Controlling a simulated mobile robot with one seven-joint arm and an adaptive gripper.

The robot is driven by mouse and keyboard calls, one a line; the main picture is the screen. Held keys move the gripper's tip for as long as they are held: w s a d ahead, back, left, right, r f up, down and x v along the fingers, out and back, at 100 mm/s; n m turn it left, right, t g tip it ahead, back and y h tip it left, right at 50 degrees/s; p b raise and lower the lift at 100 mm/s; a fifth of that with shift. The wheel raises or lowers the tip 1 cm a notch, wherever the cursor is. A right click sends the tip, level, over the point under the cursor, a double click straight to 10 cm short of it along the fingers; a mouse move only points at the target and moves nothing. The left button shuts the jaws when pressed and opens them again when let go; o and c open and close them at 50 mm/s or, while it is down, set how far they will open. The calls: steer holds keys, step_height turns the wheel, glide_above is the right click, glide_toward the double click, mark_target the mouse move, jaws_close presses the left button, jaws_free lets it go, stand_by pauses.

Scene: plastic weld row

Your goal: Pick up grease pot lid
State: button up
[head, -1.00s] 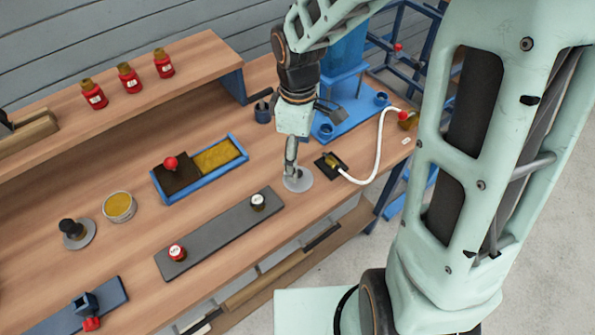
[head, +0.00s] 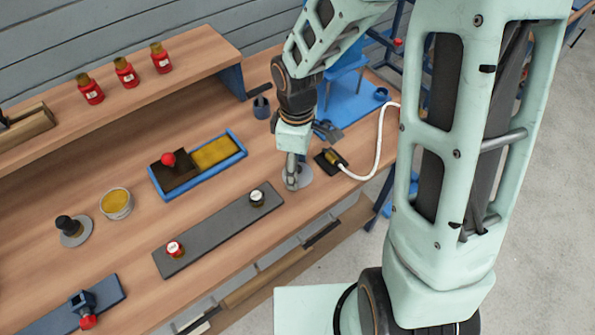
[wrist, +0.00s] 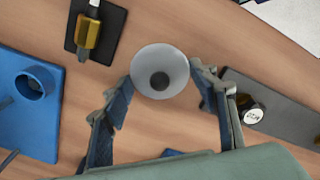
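A light grey round disc with a dark round centre, which I take for the grease pot lid (wrist: 160,60), lies on the bench. In the wrist view it sits between the fingertips of my gripper (wrist: 163,78). The fingers are apart and nothing is held. In the head view my gripper (head: 291,178) points down over the disc (head: 304,181) and hides part of it; whether they touch I cannot tell. An open round tin of yellow grease (head: 116,203) stands farther left.
A dark grey strip (head: 218,230) with two small capped jars lies just left of the disc. A dark pad (head: 330,161) with a brass tool and white hose is close on the right. A second disc with a black knob (head: 72,231) is far left.

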steer(key=shift+s, duration=0.1)
jaws_close()
stand_by(0.3)
